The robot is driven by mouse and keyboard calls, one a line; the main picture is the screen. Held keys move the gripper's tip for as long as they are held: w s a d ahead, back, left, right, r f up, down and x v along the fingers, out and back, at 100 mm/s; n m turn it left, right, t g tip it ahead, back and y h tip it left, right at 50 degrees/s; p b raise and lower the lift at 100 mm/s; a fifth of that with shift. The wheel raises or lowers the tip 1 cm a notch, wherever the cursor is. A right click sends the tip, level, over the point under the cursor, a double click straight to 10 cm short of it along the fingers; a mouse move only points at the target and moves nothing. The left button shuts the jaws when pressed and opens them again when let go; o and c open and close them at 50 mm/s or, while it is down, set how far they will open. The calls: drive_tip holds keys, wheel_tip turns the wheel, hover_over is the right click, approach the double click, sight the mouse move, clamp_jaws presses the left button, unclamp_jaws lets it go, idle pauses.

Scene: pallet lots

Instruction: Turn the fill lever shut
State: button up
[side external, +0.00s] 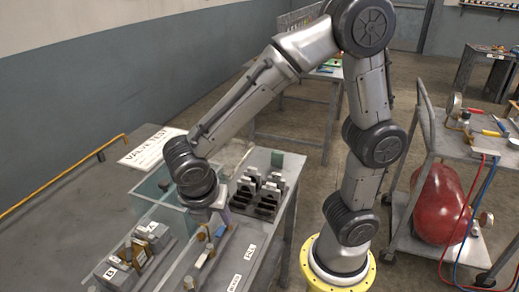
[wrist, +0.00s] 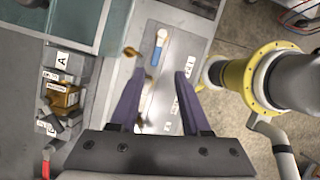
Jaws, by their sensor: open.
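A lever with a blue grip and pale tip (wrist: 157,50) lies on the light valve panel in the wrist view, near the FILL label (wrist: 190,68); I take it as the fill lever. In the side external view the FILL label (side external: 250,251) is on the bench edge, with the BLEED label (side external: 234,282) nearer the camera. My gripper (wrist: 160,72) is open, its two dark fingers apart over the panel. The lever lies beyond the fingertips, nearer the left finger; I see no contact. Brass parts beside the left finger are partly hidden. My gripper (side external: 214,232) also shows low over the panel.
A clear-walled tank (side external: 160,190) stands beside the panel. Grey blocks marked A and B (side external: 112,274) with a brass block lie left of it. A black rack (side external: 262,193) is behind. A trolley with a red tank (side external: 440,203) stands at the right.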

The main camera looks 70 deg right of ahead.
drive_tip(key=w+v, duration=0.1)
drive_tip(key=v, duration=0.6)
drive_tip(key=s+d+r+m+t+y, duration=0.2)
drive_tip(key=s+d+r+m+y, duration=0.2)
drive_tip(key=s+d+r+m, duration=0.3)
drive_tip(key=shift+s+d+r+m+t, duration=0.3)
drive_tip(key=shift+d+m, duration=1.35)
drive_tip(key=shift+m, duration=1.85)
drive_tip(key=shift+f, duration=0.1)
drive_tip(key=s+f+m, duration=0.1)
drive_tip(key=m, duration=0.1)
drive_tip(key=s+f+m+t, duration=0.1)
drive_tip(key=f+m, duration=0.1)
drive_tip(key=f+m+t, duration=0.1)
drive_tip(key=m, duration=0.1)
drive_tip(key=shift+s+a+f, duration=0.1)
drive_tip(key=shift+s+f, duration=0.15)
drive_tip(key=shift+s, duration=0.15)
